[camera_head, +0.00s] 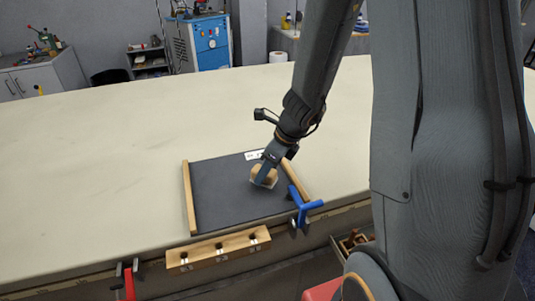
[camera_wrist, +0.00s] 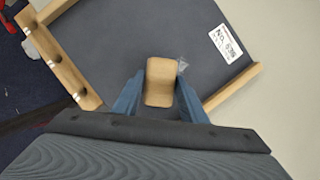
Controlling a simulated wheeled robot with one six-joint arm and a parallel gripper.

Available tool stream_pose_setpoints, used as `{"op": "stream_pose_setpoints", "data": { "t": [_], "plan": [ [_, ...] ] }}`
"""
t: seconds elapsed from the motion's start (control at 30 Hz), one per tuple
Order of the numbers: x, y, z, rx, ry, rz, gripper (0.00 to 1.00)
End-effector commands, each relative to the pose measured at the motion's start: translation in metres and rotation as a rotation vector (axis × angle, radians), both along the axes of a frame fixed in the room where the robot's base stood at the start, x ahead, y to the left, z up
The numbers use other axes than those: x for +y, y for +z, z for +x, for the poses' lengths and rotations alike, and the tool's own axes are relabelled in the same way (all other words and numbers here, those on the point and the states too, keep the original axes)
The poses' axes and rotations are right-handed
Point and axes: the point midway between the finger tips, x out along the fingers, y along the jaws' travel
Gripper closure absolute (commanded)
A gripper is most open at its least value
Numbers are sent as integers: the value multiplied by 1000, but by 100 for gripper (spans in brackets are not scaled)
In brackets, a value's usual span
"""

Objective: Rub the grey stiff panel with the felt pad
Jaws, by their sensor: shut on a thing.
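The grey stiff panel (camera_head: 222,195) lies flat on the table near its front edge, with wooden strips along its left and right sides. It also fills much of the wrist view (camera_wrist: 117,42), with a white printed label (camera_wrist: 226,43) near one corner. My gripper (camera_head: 265,177) is over the right part of the panel. It is shut on the felt pad (camera_wrist: 161,82), a block with a tan wooden top. The pad's underside is hidden in the wrist view. In the head view the pad (camera_head: 263,173) appears at the panel surface; I cannot tell whether it touches.
A blue clamp (camera_head: 305,207) stands at the panel's right front corner. A red clamp (camera_head: 129,283) is at the front left. The cloth table (camera_head: 100,150) is clear left of and behind the panel.

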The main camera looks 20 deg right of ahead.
Motion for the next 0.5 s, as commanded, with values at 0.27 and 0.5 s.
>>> {"op": "stream_pose_setpoints", "data": {
  "t": [0.27,0.5],
  "plan": [
    [-2,24,-3,5,-6,0,82],
    [-1,43,-2,4,-4,1,82]
  ]
}}
